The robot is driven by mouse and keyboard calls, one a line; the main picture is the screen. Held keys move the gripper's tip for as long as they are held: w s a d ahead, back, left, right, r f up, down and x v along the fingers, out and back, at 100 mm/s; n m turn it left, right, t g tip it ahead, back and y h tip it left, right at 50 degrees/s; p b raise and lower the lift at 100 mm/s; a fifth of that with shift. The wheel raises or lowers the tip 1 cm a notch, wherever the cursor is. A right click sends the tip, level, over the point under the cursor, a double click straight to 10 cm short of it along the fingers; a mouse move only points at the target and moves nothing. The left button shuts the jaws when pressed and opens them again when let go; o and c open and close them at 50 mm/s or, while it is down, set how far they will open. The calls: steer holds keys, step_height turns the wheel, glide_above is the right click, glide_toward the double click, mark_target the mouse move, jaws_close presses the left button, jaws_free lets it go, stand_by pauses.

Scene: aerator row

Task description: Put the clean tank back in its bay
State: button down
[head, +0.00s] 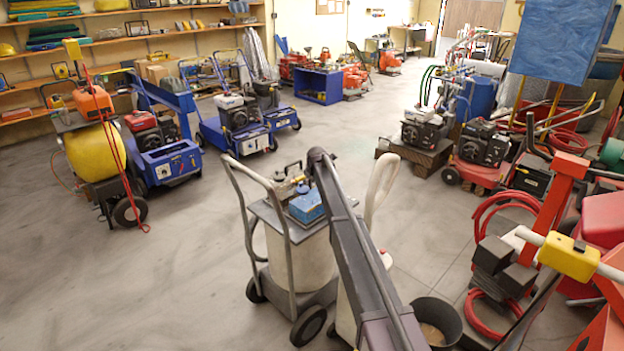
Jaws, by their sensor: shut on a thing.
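My dark grey arm (358,245) reaches up from the lower edge across the middle of the head view. I cannot make out my gripper; the arm's far part may hide it. Behind the arm stands a wheeled cart with a large cream drum (300,262), a grey top and tall handles. A blue box (307,205) and a small metal unit (290,183) sit on its top. A pale, curved piece (382,185) rises just right of the arm; its lower part is partly hidden. I cannot tell which of these is the clean tank, or which space is its bay.
A yellow tank (95,150) stands on a cart at the left, beside blue wheeled machines (170,163). A black bucket (436,318) and red hoses (485,315) lie at the lower right. Open floor (160,285) spreads at the left and front.

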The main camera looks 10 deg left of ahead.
steer(key=shift+f, duration=0.25)
steer(key=c, duration=0.6)
jaws_free()
steer(key=shift+o, duration=0.2)
steer(key=shift+s+b, duration=0.1)
steer(key=shift+b, duration=0.2)
steer(key=shift+r, duration=0.15)
steer(key=shift+r+p, duration=1.2)
steer(key=shift+p, duration=0.1)
step_height(320, 180, up, 28)
steer(key=p, duration=2.8)
steer(key=shift+r, duration=0.25)
